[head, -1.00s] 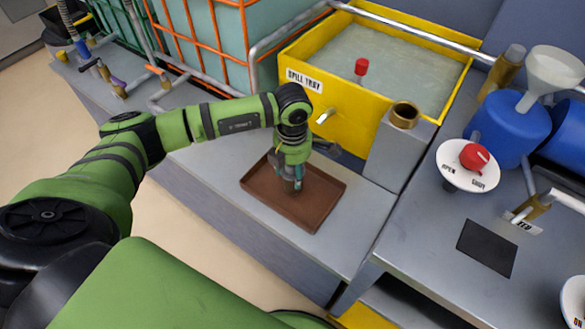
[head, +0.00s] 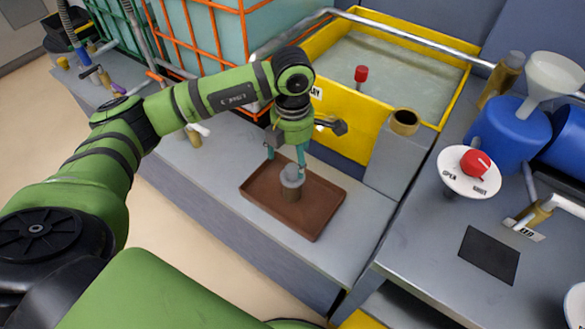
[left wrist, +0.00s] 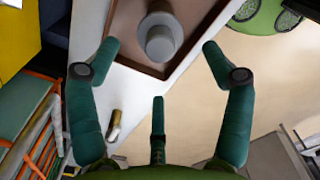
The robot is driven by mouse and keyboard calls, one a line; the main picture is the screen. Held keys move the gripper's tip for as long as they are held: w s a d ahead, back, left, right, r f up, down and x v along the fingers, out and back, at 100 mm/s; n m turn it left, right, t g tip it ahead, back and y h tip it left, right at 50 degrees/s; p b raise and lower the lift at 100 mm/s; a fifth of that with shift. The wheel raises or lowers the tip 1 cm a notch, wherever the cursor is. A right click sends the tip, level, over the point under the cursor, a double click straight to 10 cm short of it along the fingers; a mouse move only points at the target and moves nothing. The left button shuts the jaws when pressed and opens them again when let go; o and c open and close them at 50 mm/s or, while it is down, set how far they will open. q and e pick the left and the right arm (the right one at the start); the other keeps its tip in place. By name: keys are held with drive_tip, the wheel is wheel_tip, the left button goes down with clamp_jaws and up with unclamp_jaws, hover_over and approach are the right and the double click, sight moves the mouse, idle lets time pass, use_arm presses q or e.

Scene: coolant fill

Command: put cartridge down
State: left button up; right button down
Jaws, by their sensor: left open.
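The cartridge (head: 291,181) stands upright in the brown tray (head: 322,213), with a grey top and a brownish body. In the left wrist view the cartridge (left wrist: 160,38) shows from above, beyond the fingertips, with the tray rim (left wrist: 185,68) around it. My left gripper (head: 286,158) is just above the cartridge, with its fingers spread. In the left wrist view the left gripper (left wrist: 146,60) is open and empty, and its fingers look clear of the cartridge. My right gripper is not in view.
The yellow spill tray (head: 347,140) stands behind the brown tray. A grey block with a brass socket (head: 404,122) is to the right. A red-knobbed dial (head: 470,172) and blue drum (head: 508,132) are farther right. The grey ledge is clear in front.

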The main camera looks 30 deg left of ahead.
use_arm(q)
wheel_tip(320, 180, up, 3)
drive_tip(key=shift+f, duration=0.2)
drive_tip(key=shift+r, duration=0.45)
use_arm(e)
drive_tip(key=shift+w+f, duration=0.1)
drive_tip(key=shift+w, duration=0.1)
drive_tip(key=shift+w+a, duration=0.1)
